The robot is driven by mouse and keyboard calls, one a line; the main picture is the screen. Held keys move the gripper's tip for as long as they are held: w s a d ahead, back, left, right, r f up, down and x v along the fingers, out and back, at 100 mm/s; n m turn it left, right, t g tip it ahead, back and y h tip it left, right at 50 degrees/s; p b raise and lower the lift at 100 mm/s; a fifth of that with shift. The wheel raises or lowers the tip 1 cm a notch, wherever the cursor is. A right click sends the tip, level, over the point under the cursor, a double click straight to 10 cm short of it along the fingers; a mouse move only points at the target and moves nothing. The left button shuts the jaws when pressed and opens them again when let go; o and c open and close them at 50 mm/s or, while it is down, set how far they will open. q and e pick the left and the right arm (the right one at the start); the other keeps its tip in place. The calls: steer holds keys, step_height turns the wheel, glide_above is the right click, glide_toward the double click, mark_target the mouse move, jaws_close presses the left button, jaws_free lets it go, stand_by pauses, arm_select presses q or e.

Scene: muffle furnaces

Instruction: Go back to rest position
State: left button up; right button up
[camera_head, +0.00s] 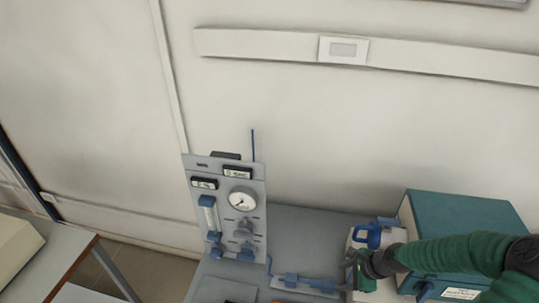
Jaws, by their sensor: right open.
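My right arm, in a green sleeve, comes in from the right edge in the head view. My right gripper (362,270) is open at the front of a teal furnace (462,220), just below a blue handle-like part (372,236). The fingers are small and partly hidden by the wrist, and I cannot tell whether they touch the furnace. My left gripper is not in view.
A grey instrument panel (226,171) with a round gauge (241,200) stands on the grey bench (305,222). Blue valves and pipe fittings (305,282) lie along the bench front. A white table (62,250) stands at the lower left, with floor between.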

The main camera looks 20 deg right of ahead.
steer(key=s+a+r+n+g+h+b, duration=0.1)
steer(key=s+a+r+n, duration=0.2)
steer(key=a+n, duration=0.6)
steer(key=s+a+r+n+g+h, duration=0.1)
steer(key=s+a+r+n, duration=0.2)
steer(key=a+r+n, duration=0.3)
steer(key=a+n, duration=0.4)
steer(key=n, duration=0.4)
steer(key=shift+s+r+b, duration=0.15)
steer(key=shift+r+b, duration=0.15)
steer(key=shift+b, duration=0.05)
steer(key=shift+d, duration=0.15)
